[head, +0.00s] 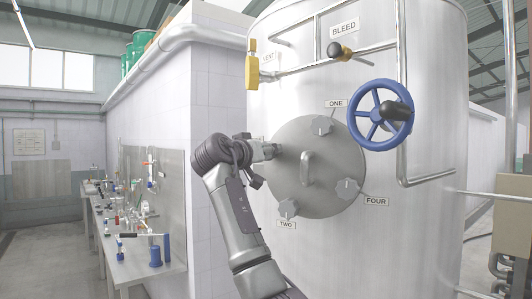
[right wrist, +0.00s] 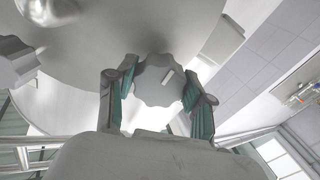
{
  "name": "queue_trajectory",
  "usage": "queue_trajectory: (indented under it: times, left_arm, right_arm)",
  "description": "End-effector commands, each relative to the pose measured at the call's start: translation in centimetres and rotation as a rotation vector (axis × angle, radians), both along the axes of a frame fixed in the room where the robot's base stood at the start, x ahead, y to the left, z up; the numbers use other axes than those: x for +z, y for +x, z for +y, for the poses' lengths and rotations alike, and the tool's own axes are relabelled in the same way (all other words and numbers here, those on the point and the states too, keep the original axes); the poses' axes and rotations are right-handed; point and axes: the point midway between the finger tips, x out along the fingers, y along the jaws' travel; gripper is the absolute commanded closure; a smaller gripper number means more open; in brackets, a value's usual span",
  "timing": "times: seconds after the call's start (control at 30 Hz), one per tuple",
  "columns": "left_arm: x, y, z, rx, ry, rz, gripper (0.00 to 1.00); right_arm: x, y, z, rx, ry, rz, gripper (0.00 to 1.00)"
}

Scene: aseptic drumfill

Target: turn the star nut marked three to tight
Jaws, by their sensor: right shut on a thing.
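The round hatch lid (head: 318,205) on the steel tank carries grey star nuts. The nut labelled ONE (head: 321,125) is at the top, FOUR (head: 347,188) at the lower right, TWO (head: 287,208) at the lower left. My right gripper (head: 268,150) is at the lid's left edge and covers the nut there; no label marked three is readable. In the right wrist view, that star nut (right wrist: 155,85) sits between the two teal-padded fingers of my right gripper (right wrist: 158,92), which is shut on it. A pale raised bar shows on its face. My left gripper is not in view.
A lid handle (head: 306,168) stands out from the lid's middle. A blue handwheel (head: 380,115) projects at the upper right. Pipes with a yellow valve (head: 252,70) run above. Another star nut (right wrist: 10,62) shows in the right wrist view. A cluttered bench (head: 140,262) stands left.

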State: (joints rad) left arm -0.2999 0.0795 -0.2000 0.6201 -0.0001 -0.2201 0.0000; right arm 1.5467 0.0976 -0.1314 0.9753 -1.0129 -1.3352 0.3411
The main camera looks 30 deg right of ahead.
Motion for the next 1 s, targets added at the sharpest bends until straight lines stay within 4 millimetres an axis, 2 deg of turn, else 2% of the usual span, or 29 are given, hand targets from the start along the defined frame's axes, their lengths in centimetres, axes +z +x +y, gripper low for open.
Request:
queue_trajectory:
  times: [0.03,0.37,0.4,0.53,0.87,1.0]
  left_arm:
    - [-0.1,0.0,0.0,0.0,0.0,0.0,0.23]
    - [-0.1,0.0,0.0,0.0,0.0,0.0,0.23]
    - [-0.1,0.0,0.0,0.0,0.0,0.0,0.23]
    - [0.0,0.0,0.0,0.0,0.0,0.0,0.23]
    - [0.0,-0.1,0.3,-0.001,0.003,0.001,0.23]
    - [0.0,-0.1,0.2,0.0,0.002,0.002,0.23]
  right_arm:
    - [-0.6,0.1,0.0,0.0,0.011,0.005,0.83]
    - [-0.6,0.2,0.0,0.0,0.013,0.002,0.82]
    - [-0.6,0.2,0.0,0.0,0.013,0.002,0.46]
    - [-0.5,0.1,0.0,0.001,0.01,0.001,0.24]
    - [-0.2,0.0,0.1,0.001,0.005,-0.003,0.23]
    - [-0.2,-0.5,1.3,0.002,0.005,-0.003,0.23]
